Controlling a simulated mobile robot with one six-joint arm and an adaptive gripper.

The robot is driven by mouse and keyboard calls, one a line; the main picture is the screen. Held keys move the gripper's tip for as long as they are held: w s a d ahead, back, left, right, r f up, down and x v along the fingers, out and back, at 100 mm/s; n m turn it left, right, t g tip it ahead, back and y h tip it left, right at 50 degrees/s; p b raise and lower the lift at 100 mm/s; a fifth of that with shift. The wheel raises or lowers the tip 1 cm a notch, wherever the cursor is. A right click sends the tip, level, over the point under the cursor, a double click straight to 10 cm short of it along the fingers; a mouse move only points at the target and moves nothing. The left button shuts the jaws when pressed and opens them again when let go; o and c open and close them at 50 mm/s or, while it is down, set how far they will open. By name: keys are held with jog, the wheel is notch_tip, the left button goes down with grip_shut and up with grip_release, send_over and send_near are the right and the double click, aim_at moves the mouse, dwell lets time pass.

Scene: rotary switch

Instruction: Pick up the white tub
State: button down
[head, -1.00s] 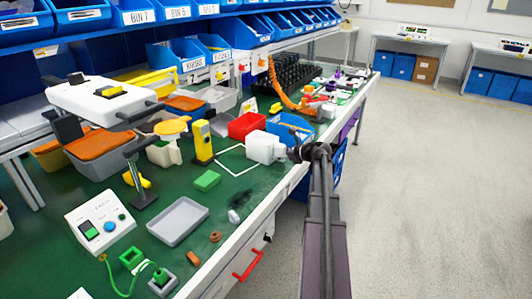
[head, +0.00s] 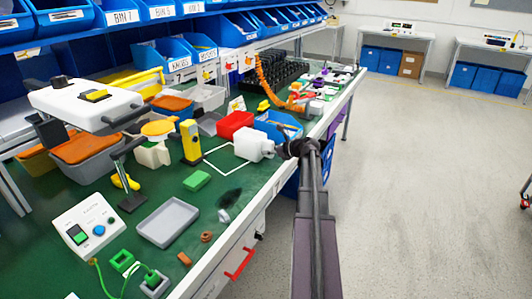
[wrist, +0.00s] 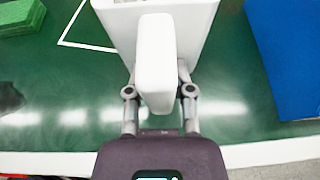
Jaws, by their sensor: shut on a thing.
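The white tub (head: 251,144) is on the green bench near its front edge, just right of a white outlined square. In the wrist view the white tub (wrist: 183,28) fills the top middle, with a thick white upright part like a handle facing me. My gripper (head: 279,149) comes in from the front right at the tub's near side. In the wrist view my gripper (wrist: 157,78) has one finger on each side of that white part and is shut on it. The fingertips are partly hidden. I cannot tell whether the tub touches the bench.
A red bin (head: 236,124) and a blue bin (head: 278,126) stand close behind the tub. A yellow upright device (head: 190,142) is to the left. A green block (head: 197,180) and a grey tray (head: 169,221) lie nearer. The floor at right is clear.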

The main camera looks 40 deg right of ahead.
aim_at(273, 144)
jog(key=shift+r+p, duration=1.25)
jog(key=shift+r, duration=0.2)
jog(key=shift+s+r, duration=0.1)
jog(key=shift+s, duration=0.25)
jog(key=s+d, duration=0.2)
jog(key=s, duration=0.5)
jog(key=s+d+r+p, duration=0.1)
jog(key=s+d, duration=0.1)
jog(key=s, duration=0.5)
jog(key=shift+s+d, duration=0.25)
jog(key=shift+s, duration=0.1)
jog(key=shift+r, duration=0.1)
jog(key=shift+w+a, duration=0.1)
jog(key=shift+w, duration=0.05)
